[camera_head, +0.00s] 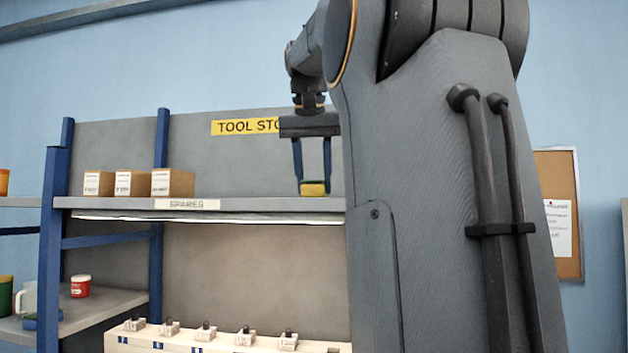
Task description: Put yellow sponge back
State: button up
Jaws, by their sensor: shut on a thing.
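The yellow sponge (313,189) is between the fingertips of my gripper (312,183), at the level of the upper shelf (270,204). It is a small yellow block with a darker lower part. My gripper points straight down with its two dark blue fingers shut on the sponge. The sponge's lower edge appears close to the shelf's front edge; I cannot tell whether it touches the shelf. My own arm hides the right part of the shelf.
Several cardboard boxes (173,183) stand at the left of the upper shelf, which bears a "SPARES" label (188,204). A yellow "TOOL STO..." sign (245,126) is on the back panel. Below, a white rack (220,345) holds several small parts. A red jar (80,287) stands lower left.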

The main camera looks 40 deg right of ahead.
jog(key=shift+f, duration=0.1)
jog(key=o, duration=1)
jog(key=v, duration=1.2)
jog(key=shift+w, duration=0.15)
